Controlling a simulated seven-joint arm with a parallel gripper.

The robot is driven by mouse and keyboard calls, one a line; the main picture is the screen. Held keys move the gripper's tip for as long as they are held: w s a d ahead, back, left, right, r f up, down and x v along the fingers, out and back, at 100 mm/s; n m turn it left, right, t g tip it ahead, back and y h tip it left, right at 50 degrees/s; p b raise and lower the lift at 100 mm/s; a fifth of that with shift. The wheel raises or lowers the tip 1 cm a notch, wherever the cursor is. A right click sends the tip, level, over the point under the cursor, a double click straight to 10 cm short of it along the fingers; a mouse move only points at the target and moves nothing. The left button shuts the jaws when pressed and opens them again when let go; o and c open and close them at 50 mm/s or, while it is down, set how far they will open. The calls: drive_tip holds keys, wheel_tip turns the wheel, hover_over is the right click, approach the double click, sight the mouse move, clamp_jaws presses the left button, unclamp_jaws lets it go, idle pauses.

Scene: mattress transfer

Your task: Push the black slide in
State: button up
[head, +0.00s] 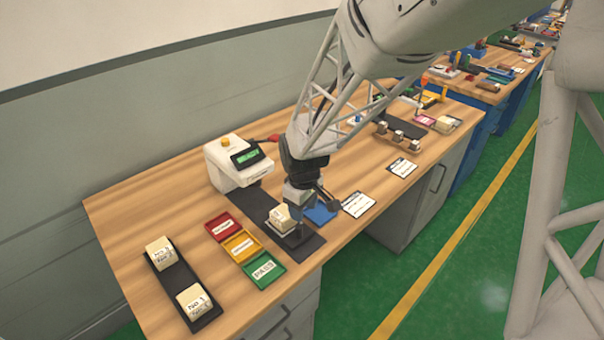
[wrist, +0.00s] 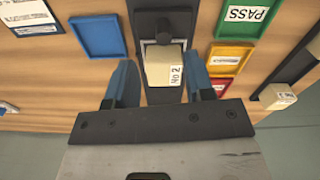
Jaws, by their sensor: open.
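The black slide (head: 311,246) runs out from the white machine (head: 232,164) toward the table's front edge. It also shows in the wrist view (wrist: 141,30), with an upright dark knob (wrist: 163,30) near its front end. A cream block (head: 281,218) marked No 2 rests on the slide, and it also shows in the wrist view (wrist: 163,68). My gripper (head: 303,203) is over the slide by the block. In the wrist view its fingers (wrist: 163,82) are spread, one each side of the block, with gaps visible. Whether they are level with the block I cannot tell.
Red (head: 221,226), yellow (head: 242,245) and green (head: 264,270) trays lie left of the slide. A blue tray (head: 321,214) lies close on its right. A black rack (head: 180,285) with two cream blocks stands at the left. White cards (head: 358,205) lie to the right.

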sight(299, 226)
drive_tip(key=shift+w+a+f, duration=0.3)
drive_tip(key=shift+a+f, duration=0.25)
drive_tip(key=shift+f, duration=0.15)
drive_tip(key=shift+f, duration=0.1)
drive_tip(key=shift+f, duration=3.8)
clamp_jaws()
